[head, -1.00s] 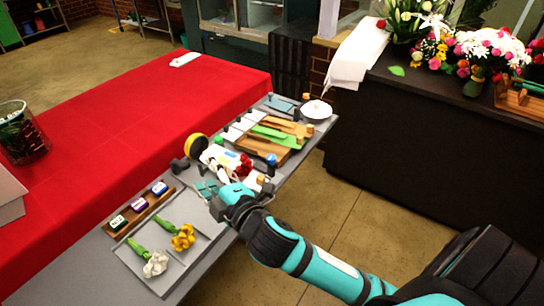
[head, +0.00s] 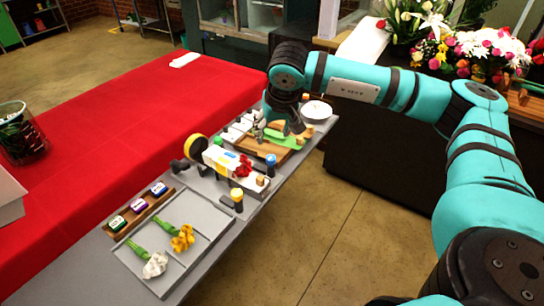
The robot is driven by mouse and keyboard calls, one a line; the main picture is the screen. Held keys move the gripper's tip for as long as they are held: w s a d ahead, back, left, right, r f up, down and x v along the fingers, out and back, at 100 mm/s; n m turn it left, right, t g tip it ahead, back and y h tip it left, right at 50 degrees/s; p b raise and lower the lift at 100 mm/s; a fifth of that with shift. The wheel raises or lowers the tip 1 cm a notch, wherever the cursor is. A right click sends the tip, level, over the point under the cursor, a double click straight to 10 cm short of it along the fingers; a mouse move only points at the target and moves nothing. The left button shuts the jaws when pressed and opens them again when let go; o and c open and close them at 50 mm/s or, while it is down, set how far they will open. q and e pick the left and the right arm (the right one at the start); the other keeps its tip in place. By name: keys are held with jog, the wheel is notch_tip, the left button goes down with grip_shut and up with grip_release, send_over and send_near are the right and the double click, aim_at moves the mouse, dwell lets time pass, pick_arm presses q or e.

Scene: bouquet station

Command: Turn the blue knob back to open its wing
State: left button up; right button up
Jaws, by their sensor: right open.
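The blue knob (head: 270,158) is a small blue cap on a dark post at the right edge of the grey work strip, beside a wooden board (head: 250,147). My right gripper (head: 262,128) points down over this board, behind and slightly left of the blue knob, apart from it in the picture. Its fingers are small and partly hidden, but it is open and holds nothing that I can see. A yellow-capped post (head: 237,196) stands nearer. I cannot clearly tell which panel is the blue knob's wing. My left gripper is out of view.
A white-wrapped bundle with red flowers (head: 222,160) lies left of the blue knob. A grey tray (head: 200,210) holds yellow and white flowers. A white bowl (head: 316,110) stands at the far end. The red table (head: 110,130) is mostly clear.

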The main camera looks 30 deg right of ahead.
jog(key=d, duration=0.1)
jog(key=p, duration=0.3)
send_near(271, 158)
jog(key=shift+h, duration=0.3)
jog(key=x, duration=0.9)
jog(key=shift+w+a+f, duration=0.1)
jog(key=shift+a+f, duration=0.05)
jog(key=shift+a, duration=0.05)
grip_shut()
